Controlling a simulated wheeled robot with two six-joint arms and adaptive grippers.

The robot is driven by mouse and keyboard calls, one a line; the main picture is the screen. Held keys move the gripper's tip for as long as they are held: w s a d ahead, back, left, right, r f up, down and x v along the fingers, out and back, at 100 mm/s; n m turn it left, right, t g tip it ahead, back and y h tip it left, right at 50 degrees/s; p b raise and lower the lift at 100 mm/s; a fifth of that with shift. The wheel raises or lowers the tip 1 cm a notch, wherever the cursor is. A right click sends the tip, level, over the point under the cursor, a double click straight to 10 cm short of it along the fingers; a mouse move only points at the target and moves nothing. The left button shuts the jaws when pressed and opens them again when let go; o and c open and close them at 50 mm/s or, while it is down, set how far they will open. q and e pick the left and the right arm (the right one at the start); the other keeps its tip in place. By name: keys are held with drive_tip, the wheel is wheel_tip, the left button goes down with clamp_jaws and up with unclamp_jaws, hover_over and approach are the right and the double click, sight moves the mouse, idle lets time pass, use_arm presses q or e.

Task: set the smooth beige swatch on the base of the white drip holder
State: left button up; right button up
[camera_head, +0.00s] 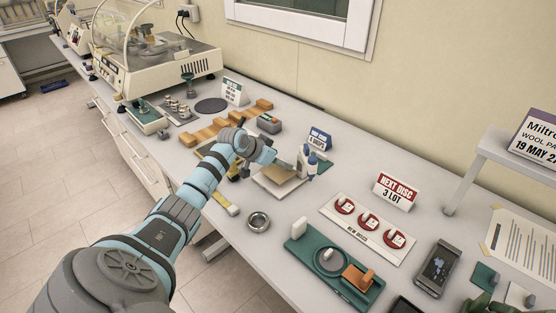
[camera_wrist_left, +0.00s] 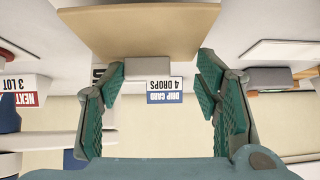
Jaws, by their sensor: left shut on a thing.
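The smooth beige swatch (camera_head: 280,173) is in my left gripper (camera_head: 272,160), above the white base of the drip holder (camera_head: 262,190). I cannot tell whether it touches the base. In the left wrist view, the swatch (camera_wrist_left: 140,28) fills the top, with the green finger pads of the left gripper (camera_wrist_left: 160,72) at its two sides. The drip holder's upright with blue-and-white bottles (camera_head: 309,162) stands just right of the swatch. Part of what looks like my right gripper (camera_head: 485,303) shows at the bottom right edge; its jaws are unclear.
A blue "drip card" sign (camera_head: 319,140) stands behind the holder. A white board with red discs (camera_head: 367,222) is to the right. Wooden blocks (camera_head: 205,132) lie to the left.

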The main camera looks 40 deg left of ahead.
idle(0.5)
use_arm(q)
drive_tip(key=shift+f+b, duration=0.55)
drive_tip(key=shift+f, duration=0.5)
drive_tip(key=o, duration=1)
